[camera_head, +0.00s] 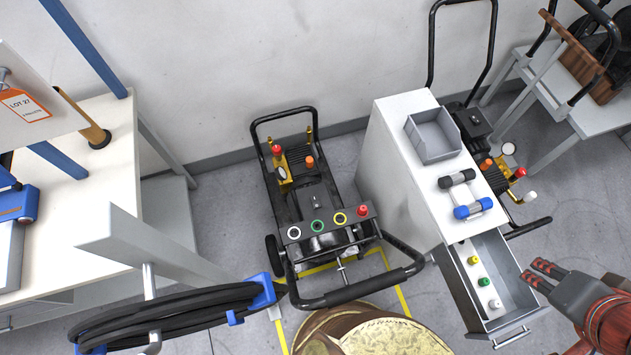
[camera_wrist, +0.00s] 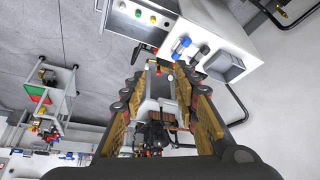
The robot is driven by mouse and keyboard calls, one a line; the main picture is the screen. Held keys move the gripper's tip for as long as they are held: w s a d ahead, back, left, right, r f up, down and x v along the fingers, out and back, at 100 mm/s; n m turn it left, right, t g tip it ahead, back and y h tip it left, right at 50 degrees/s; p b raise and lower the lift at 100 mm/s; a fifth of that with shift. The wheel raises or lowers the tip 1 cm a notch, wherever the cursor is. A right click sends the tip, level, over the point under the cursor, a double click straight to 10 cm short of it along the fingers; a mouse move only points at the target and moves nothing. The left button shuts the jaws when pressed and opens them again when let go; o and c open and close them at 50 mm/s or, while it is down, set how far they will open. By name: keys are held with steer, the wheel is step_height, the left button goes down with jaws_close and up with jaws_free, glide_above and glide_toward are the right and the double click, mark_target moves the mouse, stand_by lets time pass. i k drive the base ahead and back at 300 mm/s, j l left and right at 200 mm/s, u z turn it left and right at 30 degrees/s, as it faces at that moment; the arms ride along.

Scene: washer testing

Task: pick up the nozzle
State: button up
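Small nozzle-like pieces lie in a row in an open grey drawer (camera_head: 461,290): yellow (camera_head: 474,260), green (camera_head: 484,282) and white (camera_head: 495,304). The wrist view shows a green one (camera_wrist: 138,13) and a yellow one (camera_wrist: 153,20) near its top edge. I cannot tell which one the task means. My gripper (camera_head: 539,276) is just right of the drawer, apart from these pieces. In the wrist view my gripper (camera_wrist: 165,66) has its fingers apart, with nothing held between them.
The white cabinet (camera_head: 400,165) carries a grey bin (camera_head: 434,150), a black cylinder (camera_head: 456,179) and a blue one (camera_head: 473,208). A pressure washer cart (camera_head: 310,210) stands left of it. A hose reel (camera_head: 170,310) is at lower left.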

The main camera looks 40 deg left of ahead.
mark_target(472, 260)
steer(key=u, duration=1.85)
steer(key=z, duration=1.95)
steer(key=l+u, duration=0.5)
steer(key=l, duration=0.15)
steer(key=l+u, duration=0.45)
steer(key=l, duration=0.25)
